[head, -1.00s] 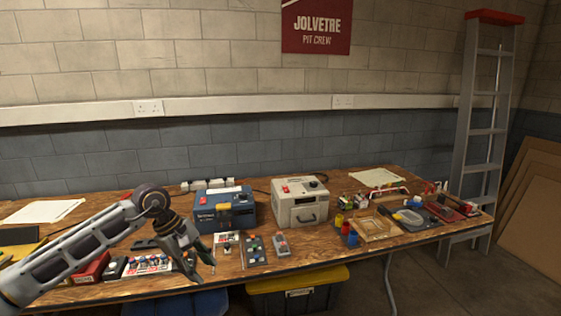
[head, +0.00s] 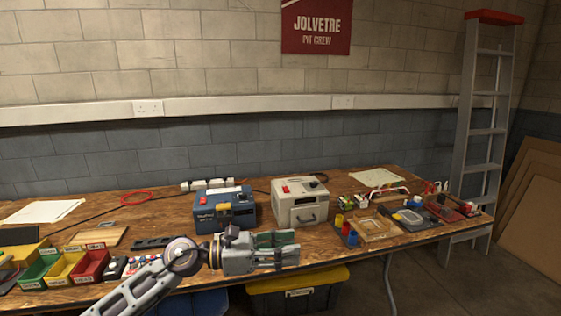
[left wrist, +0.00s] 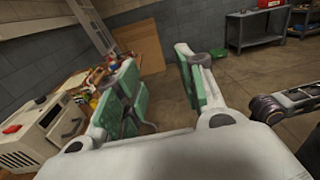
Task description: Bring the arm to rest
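My left gripper (head: 286,249) is in the head view, held level in front of the workbench (head: 150,215), fingers pointing right. Its two green-padded fingers are apart with nothing between them. In the left wrist view the open fingers (left wrist: 160,85) also show an empty gap, with floor and wall beyond. My left arm comes in from the bottom left of the head view and hides part of the bench's front. My right gripper is not in view.
A blue charger box (head: 224,210) and a cream charger box (head: 299,203) stand behind the gripper. Green, yellow and red bins (head: 92,266) sit at left. Cups, trays and small parts crowd the right. A ladder (head: 483,130) leans beyond. A yellow-lidded crate (head: 297,281) is below.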

